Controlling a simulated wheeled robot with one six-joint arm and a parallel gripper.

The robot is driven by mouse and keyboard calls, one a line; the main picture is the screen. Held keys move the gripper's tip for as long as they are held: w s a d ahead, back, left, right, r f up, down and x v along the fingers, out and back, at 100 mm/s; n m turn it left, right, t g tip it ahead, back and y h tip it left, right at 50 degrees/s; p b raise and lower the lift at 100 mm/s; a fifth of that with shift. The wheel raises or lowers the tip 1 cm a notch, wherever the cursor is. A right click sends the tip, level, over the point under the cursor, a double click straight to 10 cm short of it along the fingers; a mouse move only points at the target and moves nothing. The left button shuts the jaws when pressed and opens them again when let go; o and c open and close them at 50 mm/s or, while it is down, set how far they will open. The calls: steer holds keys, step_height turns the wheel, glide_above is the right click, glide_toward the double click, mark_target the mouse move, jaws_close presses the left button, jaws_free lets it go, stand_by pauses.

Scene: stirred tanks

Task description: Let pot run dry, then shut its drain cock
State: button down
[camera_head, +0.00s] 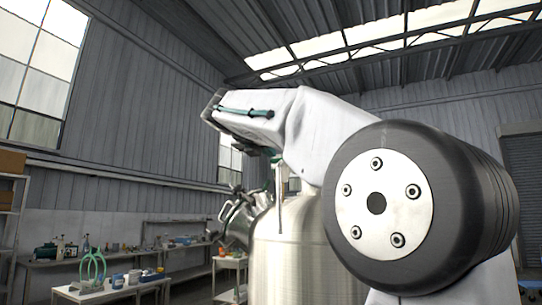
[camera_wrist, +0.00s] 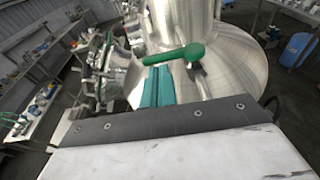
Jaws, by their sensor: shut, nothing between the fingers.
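A steel vessel (camera_head: 300,260) stands in front of me in the head view, partly hidden by my arm. Shiny steel vessel surfaces (camera_wrist: 235,70) also fill the upper middle of the wrist view. A green lever handle (camera_wrist: 175,55) with a rounded end lies across this steel, pointing left. My gripper (camera_wrist: 158,82) has teal fingers, shut and empty, just below the lever in the wrist view. I cannot tell whether they touch it. The lever's outlet and any liquid inside the vessel are not visible.
Steel fittings with clamps (camera_head: 238,215) stand left of the vessel. A bench (camera_head: 110,292) with a green rack (camera_head: 92,270) and bottles stands at the lower left. Shelving (camera_head: 12,200) is at the far left. A blue container (camera_wrist: 296,48) is at the right in the wrist view.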

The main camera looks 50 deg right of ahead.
steer(key=s+a+r, duration=0.4)
steer(key=s+a, duration=0.4)
steer(key=a, duration=0.5)
stand_by(0.5)
steer(key=shift+s, duration=0.1)
stand_by(0.4)
steer(key=w+a+f+m+y, duration=0.1)
steer(key=a+f+m+y, duration=0.2)
steer(key=f, duration=0.6)
steer(key=w+a+f+m+y, duration=0.15)
steer(key=f+m, duration=0.25)
steer(key=f, duration=0.5)
steer(key=a+f+m+y, duration=0.2)
steer(key=f+m+y, duration=0.15)
steer(key=f, duration=0.65)
steer(key=s+a+f+m+g+y, duration=0.1)
steer(key=s+a+f+m+y, duration=0.1)
steer(key=s+f, duration=0.4)
steer(key=s+a+f+m+g+y, duration=0.1)
steer(key=s+f+m, duration=0.4)
steer(key=f, duration=0.7)
steer(key=s+a+f+m+g+y, duration=0.1)
steer(key=s+a+f+m+y, duration=0.3)
steer(key=s+f, duration=0.3)
step_height(320, 180, down, 3)
steer(key=shift+s+a+f, duration=0.1)
steer(key=shift+s+a, duration=0.25)
steer(key=shift+a, duration=0.05)
